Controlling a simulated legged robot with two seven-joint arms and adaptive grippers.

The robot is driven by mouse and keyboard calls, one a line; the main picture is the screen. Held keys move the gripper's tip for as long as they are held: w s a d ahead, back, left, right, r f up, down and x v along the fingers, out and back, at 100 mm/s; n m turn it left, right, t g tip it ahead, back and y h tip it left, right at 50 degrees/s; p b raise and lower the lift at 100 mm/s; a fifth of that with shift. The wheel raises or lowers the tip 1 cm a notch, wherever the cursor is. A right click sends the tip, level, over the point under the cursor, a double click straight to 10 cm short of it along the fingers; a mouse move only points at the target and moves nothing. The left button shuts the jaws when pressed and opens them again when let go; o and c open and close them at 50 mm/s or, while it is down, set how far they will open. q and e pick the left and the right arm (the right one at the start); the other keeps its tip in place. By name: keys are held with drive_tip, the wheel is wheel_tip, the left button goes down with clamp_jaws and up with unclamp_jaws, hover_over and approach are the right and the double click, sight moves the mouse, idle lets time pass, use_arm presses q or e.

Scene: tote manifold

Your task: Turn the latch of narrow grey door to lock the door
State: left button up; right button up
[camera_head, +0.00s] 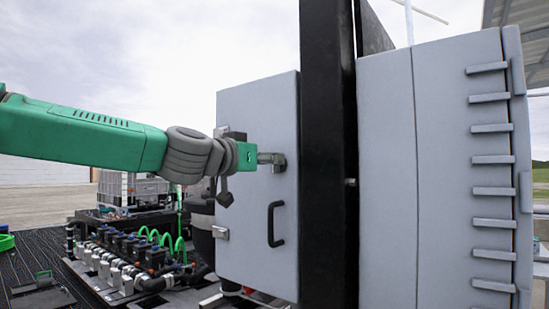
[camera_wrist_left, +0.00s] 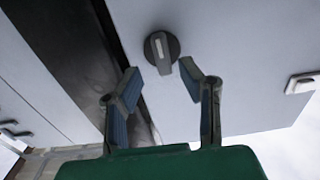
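The narrow grey door (camera_head: 258,110) stands shut left of a black post in the head view. Its latch (camera_wrist_left: 162,50), a dark round knob with a grey lever and a white line, shows in the left wrist view. My left gripper (camera_head: 272,160) is at the door's upper right part and hides the latch in the head view. In the left wrist view its two fingers (camera_wrist_left: 162,78) are spread, with the latch lever between and just beyond the tips. I see no clear contact. My right gripper is not in view.
A black pull handle (camera_head: 275,224) sits below the gripper on the door. The black post (camera_head: 327,150) and a large grey cabinet (camera_head: 390,180) stand to the right. Pipes and valves (camera_head: 130,260) lie low on the left.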

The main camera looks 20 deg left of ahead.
use_arm(q)
drive_tip(key=shift+x, duration=0.8)
drive_tip(key=shift+w+a, duration=0.2)
drive_tip(key=shift+w, duration=0.1)
drive_tip(key=shift+a, duration=0.2)
drive_tip(key=shift+d, duration=0.15)
clamp_jaws()
drive_tip(key=shift+s+d, duration=0.1)
drive_tip(key=shift+d, duration=0.05)
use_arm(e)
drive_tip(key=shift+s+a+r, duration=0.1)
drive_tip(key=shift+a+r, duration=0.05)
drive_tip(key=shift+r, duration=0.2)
